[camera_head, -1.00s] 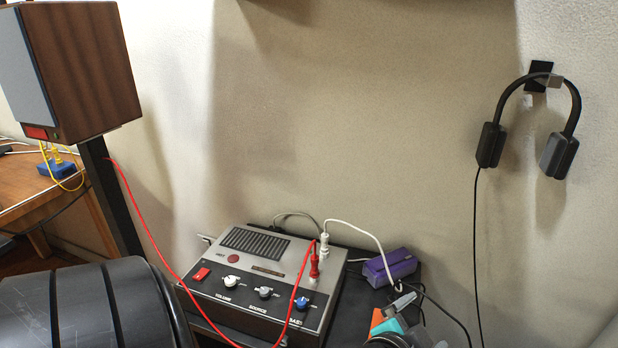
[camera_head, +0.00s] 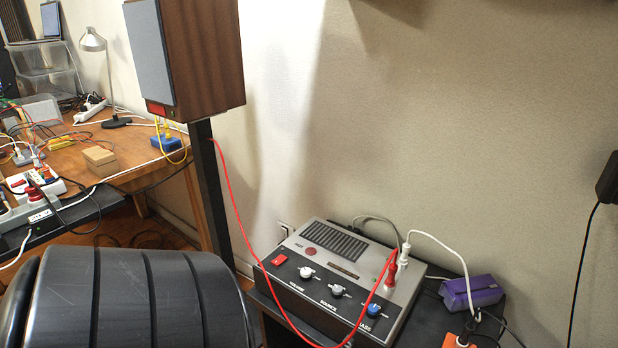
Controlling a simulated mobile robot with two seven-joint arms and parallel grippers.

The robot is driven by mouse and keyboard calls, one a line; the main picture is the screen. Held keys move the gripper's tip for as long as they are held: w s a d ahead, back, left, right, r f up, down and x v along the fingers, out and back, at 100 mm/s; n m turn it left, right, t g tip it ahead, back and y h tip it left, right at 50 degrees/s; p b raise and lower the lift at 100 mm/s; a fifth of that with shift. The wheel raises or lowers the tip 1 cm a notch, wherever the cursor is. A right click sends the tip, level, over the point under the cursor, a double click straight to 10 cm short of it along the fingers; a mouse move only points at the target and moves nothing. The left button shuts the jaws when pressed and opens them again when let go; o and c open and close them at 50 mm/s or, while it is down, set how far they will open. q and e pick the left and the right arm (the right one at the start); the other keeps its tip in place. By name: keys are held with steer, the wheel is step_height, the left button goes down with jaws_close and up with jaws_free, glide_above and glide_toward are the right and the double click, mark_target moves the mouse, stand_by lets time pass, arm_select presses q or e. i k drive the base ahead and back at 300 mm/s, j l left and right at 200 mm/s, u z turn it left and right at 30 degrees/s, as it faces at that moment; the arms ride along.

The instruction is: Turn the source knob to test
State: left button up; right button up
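The grey amplifier-like unit (camera_head: 316,263) with a black front panel sits on a dark surface at lower centre-right. Its source knob (camera_head: 337,291) is the middle of three knobs, grey, between the white volume knob (camera_head: 306,272) and the blue bass knob (camera_head: 374,309). The marks around the source knob are too small to read, so I cannot tell its setting. A red cable passes in front of the panel near the bass knob. Neither of my grippers shows in the head view.
A red plug (camera_head: 391,269) and a white plug (camera_head: 403,255) stand at the unit's right side. A purple case (camera_head: 471,292) lies to the right. A speaker (camera_head: 200,55) stands behind left. A large black ribbed shape covers the lower left. A wooden desk (camera_head: 135,147) lies beyond.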

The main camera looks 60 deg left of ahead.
mark_target(337, 292)
steer(key=j+u, duration=0.2)
steer(key=u, duration=0.2)
steer(key=j+u, duration=0.2)
steer(key=u, duration=0.25)
steer(key=j+u, duration=0.2)
steer(key=u, duration=0.2)
steer(key=i+j+z, duration=0.15)
steer(key=k+j, duration=0.05)
steer(key=j, duration=0.05)
